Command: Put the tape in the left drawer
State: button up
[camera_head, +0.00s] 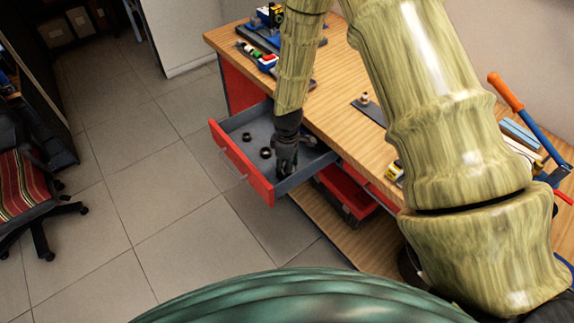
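An open drawer (232,158) with a red front and grey inside sticks out from the left part of the wooden workbench. Two small dark rings lie apart on its floor: one further back (247,136) and one nearer the middle (266,153). They may be rolls of tape or fittings; they are too small to tell. My black gripper (285,170) points down into the near right part of the drawer, right of the rings. Its fingertips are dark and low; whether they hold anything, such as the tape, cannot be made out.
The workbench top (335,75) carries tools at the back and an orange-handled tool (506,92) at the right. A red box (348,192) stands on the lower shelf below the drawer. A striped chair (28,190) stands at the left. The tiled floor between is clear.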

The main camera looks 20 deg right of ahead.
jog(key=shift+f, duration=0.25)
jog(key=shift+f, duration=0.1)
jog(key=o, duration=0.8)
jog(key=shift+r+b, duration=1.45)
jog(key=shift+r, duration=4.65)
